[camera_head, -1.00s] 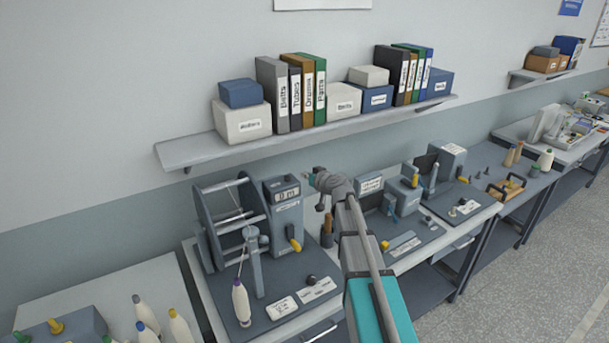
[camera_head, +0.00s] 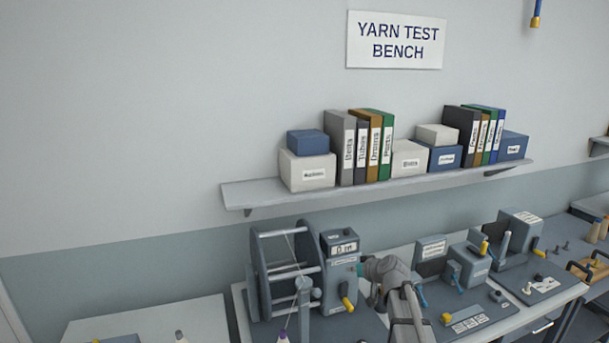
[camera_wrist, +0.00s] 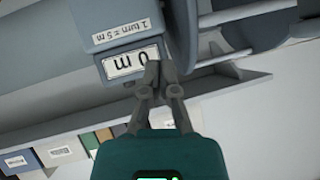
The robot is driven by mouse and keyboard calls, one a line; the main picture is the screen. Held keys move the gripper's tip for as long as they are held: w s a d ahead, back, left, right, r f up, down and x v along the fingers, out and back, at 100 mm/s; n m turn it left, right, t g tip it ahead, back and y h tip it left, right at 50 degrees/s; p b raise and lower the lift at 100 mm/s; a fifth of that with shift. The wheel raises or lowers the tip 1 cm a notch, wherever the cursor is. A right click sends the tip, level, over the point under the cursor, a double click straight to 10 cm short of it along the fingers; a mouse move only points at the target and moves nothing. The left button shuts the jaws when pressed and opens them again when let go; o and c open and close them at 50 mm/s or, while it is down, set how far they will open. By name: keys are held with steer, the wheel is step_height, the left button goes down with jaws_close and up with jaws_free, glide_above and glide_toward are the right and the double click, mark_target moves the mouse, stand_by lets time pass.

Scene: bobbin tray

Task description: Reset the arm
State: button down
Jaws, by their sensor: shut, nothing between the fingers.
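My arm (camera_head: 402,300) rises from the bottom edge of the head view, beside the yarn reel. Its gripper end is hard to make out there. In the wrist view my gripper (camera_wrist: 160,72) is shut and empty, its two grey fingertips together. The fingertips overlap the display of the counter box, which reads "0 m" in the picture; I cannot tell whether they touch it. The counter box (camera_head: 341,262) stands beside the yarn reel (camera_head: 285,268) in the head view.
A wall shelf (camera_head: 370,188) with boxes and binders hangs above the bench. Test devices (camera_head: 467,266) stand right of my arm.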

steer(key=s+f+m+g+h+b, duration=0.1)
steer(key=s+f+g+h+b, duration=0.2)
steer(key=s+f, duration=0.8)
steer(key=s+f+m+g+h+b, duration=0.2)
steer(key=s+f+g+b, duration=0.5)
steer(key=s+f, duration=0.4)
steer(key=s+d+h+b, duration=0.1)
steer(key=s, duration=0.4)
steer(key=shift+s+b, duration=0.2)
steer(key=shift+b, duration=0.15)
